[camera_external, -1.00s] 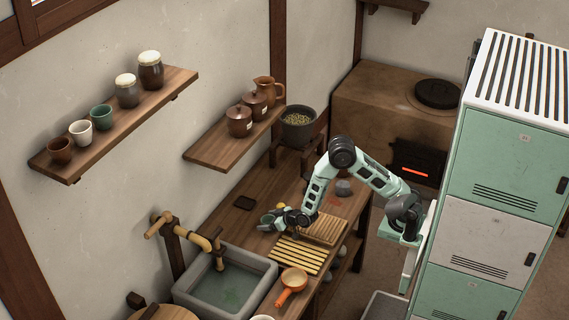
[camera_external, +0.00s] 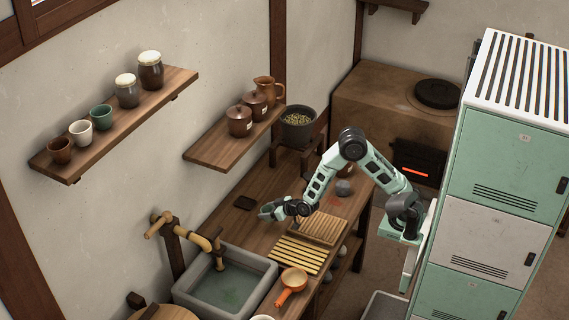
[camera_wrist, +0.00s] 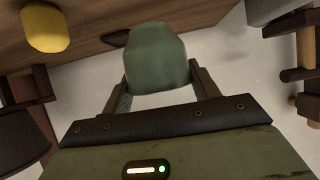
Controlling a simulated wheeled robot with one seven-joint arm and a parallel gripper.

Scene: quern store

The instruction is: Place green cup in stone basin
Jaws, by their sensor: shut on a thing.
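A green cup (camera_wrist: 155,55) sits between the two fingers of my gripper (camera_wrist: 160,80) in the wrist view. My gripper is shut on it. In the external view my gripper (camera_external: 276,209) is over the wooden counter, beyond the stone basin, with the cup's green shape (camera_external: 267,211) at its tip. The stone basin (camera_external: 186,294) is a grey square trough with greenish water, set at the near end of the counter. Another green cup (camera_external: 101,117) stands on the upper wall shelf.
A wooden tap (camera_external: 197,240) reaches over the basin. A yellow thing (camera_wrist: 47,27) shows in the wrist view.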

